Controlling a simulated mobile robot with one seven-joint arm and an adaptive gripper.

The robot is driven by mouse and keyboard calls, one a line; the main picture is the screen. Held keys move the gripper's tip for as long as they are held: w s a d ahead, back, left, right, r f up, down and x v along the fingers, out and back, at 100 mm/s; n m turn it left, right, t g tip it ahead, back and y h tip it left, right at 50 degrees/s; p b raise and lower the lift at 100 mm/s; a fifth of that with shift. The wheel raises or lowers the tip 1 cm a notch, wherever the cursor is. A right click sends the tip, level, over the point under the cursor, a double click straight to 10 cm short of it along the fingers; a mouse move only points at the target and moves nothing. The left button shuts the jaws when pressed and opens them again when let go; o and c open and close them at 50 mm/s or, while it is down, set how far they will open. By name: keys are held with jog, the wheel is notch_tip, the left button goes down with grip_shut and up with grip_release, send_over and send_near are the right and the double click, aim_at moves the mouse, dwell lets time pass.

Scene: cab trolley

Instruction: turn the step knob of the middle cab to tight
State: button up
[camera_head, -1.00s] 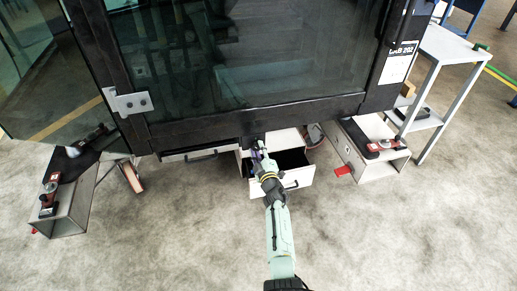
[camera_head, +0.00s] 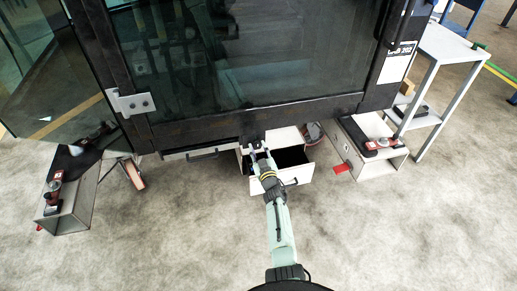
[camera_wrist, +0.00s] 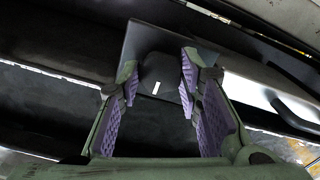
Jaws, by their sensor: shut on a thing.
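The middle cab (camera_head: 240,118) is a large dark-framed glass cab, with a label that seems to read CAB 202 (camera_head: 402,48). The step knob (camera_wrist: 160,70) is a black knob with a short white mark, on a dark square plate (camera_wrist: 135,40) in the wrist view. In the head view it is at the cab's lower edge and mostly hidden by my gripper (camera_head: 257,144). My gripper's purple-padded fingers (camera_wrist: 158,85) stand on either side of the knob and are shut on it. The white mark points nearly straight down the wrist picture. No tight marking is readable.
An open white drawer (camera_head: 268,184) lies just below my gripper. Grey boxes with red and black fittings stand at left (camera_head: 73,211) and right (camera_head: 374,171). A grey shelf trolley (camera_head: 437,100) is at far right. The front floor is clear.

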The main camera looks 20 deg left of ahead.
dwell(0.5)
jog(key=o, duration=1.2)
jog(key=shift+s+d+f, duration=0.1)
jog(key=shift+s+d, duration=0.3)
jog(key=v, duration=1.1)
